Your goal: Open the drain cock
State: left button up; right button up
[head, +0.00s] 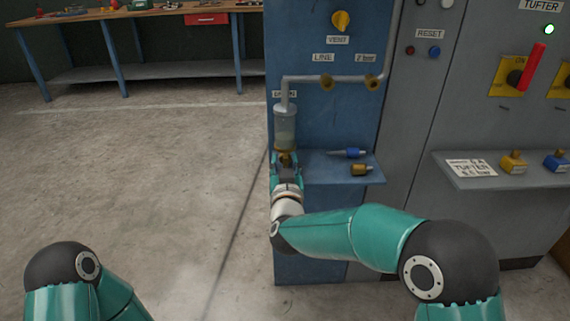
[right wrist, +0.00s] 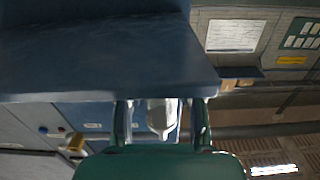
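A clear bowl (head: 285,128) hangs below a grey pipe on the blue panel. The brass drain cock (head: 285,157) is at its lower end, partly hidden by my gripper. My right gripper (head: 286,162) is just under the bowl, its two fingers apart on either side of the cock. In the right wrist view the fingers (right wrist: 161,118) stand apart, with the pale bowl (right wrist: 161,114) between them and gaps at its sides. The cock cannot be made out there. Only my left arm shows at the lower left; its gripper is out of view.
A blue shelf (head: 334,176) juts out right beside my right gripper, holding a blue-handled tool (head: 347,153) and a brass fitting (head: 361,169). It looms large in the right wrist view (right wrist: 100,60). A yellow knob (head: 341,20) sits above. Open floor lies to the left.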

jog(key=s, duration=1.2)
jog(key=shift+d+f, duration=0.1)
jog(key=shift+d, duration=0.1)
